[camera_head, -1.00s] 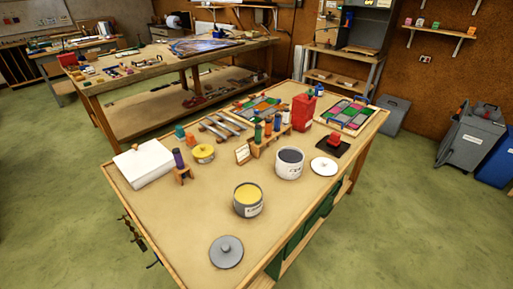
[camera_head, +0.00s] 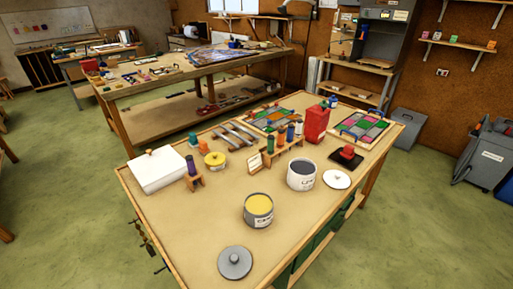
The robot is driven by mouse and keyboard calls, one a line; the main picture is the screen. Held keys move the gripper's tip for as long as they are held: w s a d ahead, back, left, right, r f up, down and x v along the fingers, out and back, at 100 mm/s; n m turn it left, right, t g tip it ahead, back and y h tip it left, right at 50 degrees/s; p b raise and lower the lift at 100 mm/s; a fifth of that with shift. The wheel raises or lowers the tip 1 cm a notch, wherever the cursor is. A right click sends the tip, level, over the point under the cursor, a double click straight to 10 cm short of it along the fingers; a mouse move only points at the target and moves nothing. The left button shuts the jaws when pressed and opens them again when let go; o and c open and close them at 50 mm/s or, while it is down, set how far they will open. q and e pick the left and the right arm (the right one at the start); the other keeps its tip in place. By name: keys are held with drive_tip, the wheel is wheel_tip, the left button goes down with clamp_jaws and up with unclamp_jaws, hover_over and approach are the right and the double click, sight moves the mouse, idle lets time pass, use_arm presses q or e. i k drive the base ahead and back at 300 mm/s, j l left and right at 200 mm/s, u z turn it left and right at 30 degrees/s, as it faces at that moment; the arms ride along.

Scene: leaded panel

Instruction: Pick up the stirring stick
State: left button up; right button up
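I cannot make out a clear stirring stick in the head view. Several long grey strips (camera_head: 236,132) lie on a low rack toward the back of the near workbench (camera_head: 205,225); I cannot tell whether one is the stick. An open grey can with yellow contents (camera_head: 258,209) stands near the middle front. A white open can with dark contents (camera_head: 301,174) stands behind it to the right. No stick shows in either can. Neither of my grippers is in view.
A grey lid (camera_head: 234,263) lies near the front edge, and a white lid (camera_head: 337,179) lies right of the white can. A white box (camera_head: 158,171), a yellow tin (camera_head: 215,160) and a red canister (camera_head: 316,124) also stand there. The bench's left front is clear.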

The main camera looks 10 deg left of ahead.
sight(270, 137)
drive_tip(key=i+l+u, duration=0.2)
drive_tip(key=l+u, duration=0.15)
drive_tip(key=i+l+u, duration=0.1)
drive_tip(key=l+u, duration=0.25)
drive_tip(key=i+l+u, duration=0.1)
drive_tip(key=l+u, duration=0.25)
drive_tip(key=l, duration=0.1)
